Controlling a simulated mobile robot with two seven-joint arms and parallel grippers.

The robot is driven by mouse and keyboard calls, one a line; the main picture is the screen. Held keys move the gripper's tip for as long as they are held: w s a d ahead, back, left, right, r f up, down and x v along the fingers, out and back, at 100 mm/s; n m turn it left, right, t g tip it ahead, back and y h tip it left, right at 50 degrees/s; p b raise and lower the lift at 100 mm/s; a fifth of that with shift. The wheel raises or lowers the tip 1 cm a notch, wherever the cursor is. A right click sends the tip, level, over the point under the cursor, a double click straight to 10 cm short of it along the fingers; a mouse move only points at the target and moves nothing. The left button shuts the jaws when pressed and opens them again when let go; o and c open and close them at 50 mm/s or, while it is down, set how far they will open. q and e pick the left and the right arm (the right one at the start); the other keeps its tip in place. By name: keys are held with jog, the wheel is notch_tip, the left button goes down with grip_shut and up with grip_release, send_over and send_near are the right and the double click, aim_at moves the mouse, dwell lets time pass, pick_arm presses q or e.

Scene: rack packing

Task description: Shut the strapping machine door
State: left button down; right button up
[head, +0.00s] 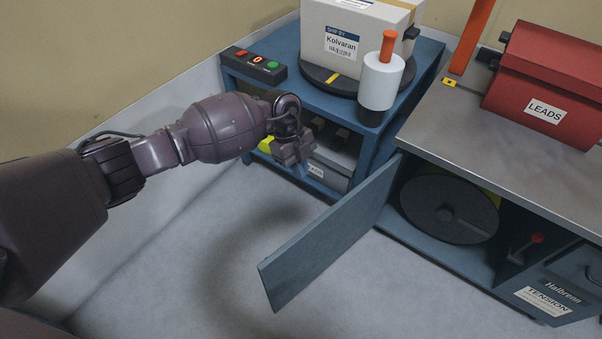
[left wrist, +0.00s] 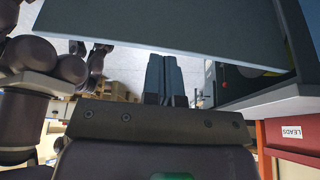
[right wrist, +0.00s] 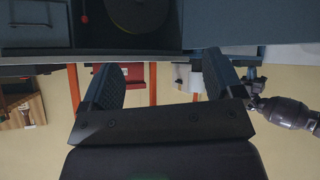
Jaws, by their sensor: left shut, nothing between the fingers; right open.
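The strapping machine door (head: 330,235) is a blue-grey panel standing wide open from the machine's front in the head view. Its hinge side is at the left of the open compartment, which shows a dark strap reel (head: 450,209). My left gripper (head: 296,158) is shut and empty, left of the door and apart from it in the head view. In the left wrist view its closed fingers (left wrist: 164,78) point towards the door panel (left wrist: 170,28). My right gripper (right wrist: 160,80) is open and empty in the right wrist view, facing the machine; the head view does not show it.
A blue stand (head: 420,65) behind my left gripper carries a turntable with a white box (head: 352,40), a button panel (head: 253,66) and a white cylinder with an orange handle (head: 381,80). A red LEADS box (head: 550,75) sits on the machine top. The floor before the door is clear.

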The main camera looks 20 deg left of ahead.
pick_arm(q)
jog(key=s+d+f+b, duration=0.3)
jog(key=d+f, duration=0.2)
jog(key=f, duration=0.2)
jog(key=shift+s+d+f, duration=0.3)
jog(key=shift+s+d, duration=0.1)
pick_arm(e)
jog(key=shift+w+a+f+n, duration=0.15)
jog(key=shift+w+a+n, duration=0.35)
jog(key=shift+w+n, duration=0.15)
pick_arm(q)
jog(key=shift+s+d+r, duration=0.1)
pick_arm(e)
jog(key=shift+d, duration=0.1)
